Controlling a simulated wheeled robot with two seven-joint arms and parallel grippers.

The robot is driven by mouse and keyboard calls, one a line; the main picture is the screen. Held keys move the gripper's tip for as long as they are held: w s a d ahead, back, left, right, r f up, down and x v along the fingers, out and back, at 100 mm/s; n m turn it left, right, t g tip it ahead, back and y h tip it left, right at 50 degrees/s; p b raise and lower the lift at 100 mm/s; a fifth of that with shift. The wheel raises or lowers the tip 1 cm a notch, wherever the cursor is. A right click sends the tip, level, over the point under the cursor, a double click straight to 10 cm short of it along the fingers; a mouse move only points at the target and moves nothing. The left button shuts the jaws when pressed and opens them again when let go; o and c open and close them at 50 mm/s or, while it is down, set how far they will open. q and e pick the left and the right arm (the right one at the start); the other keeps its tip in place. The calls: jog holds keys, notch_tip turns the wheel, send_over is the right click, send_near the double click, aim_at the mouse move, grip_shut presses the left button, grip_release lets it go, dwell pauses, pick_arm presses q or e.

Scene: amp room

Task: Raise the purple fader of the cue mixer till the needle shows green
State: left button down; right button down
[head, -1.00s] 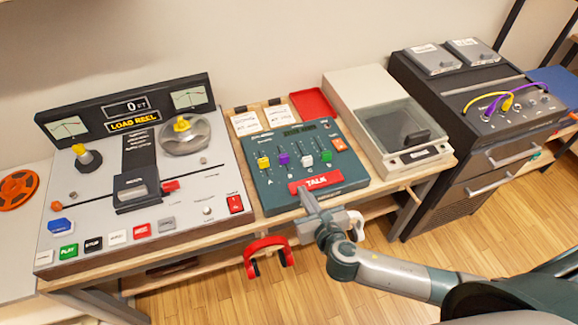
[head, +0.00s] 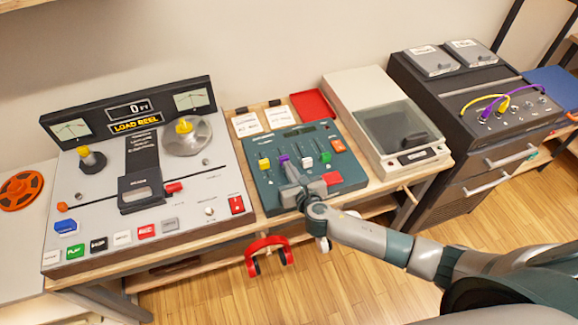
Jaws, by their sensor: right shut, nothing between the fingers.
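The cue mixer (head: 258,192) is a teal panel in the middle of the bench. Its purple fader (head: 283,158) stands between the yellow fader (head: 264,163) and the white fader (head: 306,162); the green fader (head: 325,157) is farther right. My right gripper (head: 290,168) is shut and empty over the panel, its tip just in front of the purple fader. I cannot tell whether they touch. A small dark display (head: 298,131) tops the mixer; no needle is readable there. My left gripper is out of view.
The tape machine (head: 95,225), with two needle meters, stands left of the mixer. A lidded turntable (head: 432,157) stands right, then a dark cabinet with a patch panel (head: 510,113). Red headphones (head: 268,243) hang at the bench's front edge.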

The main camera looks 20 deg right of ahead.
jog(key=shift+w, duration=0.2)
jog(key=shift+w+r, duration=0.1)
jog(key=shift+w, duration=0.65)
jog(key=shift+s, duration=0.1)
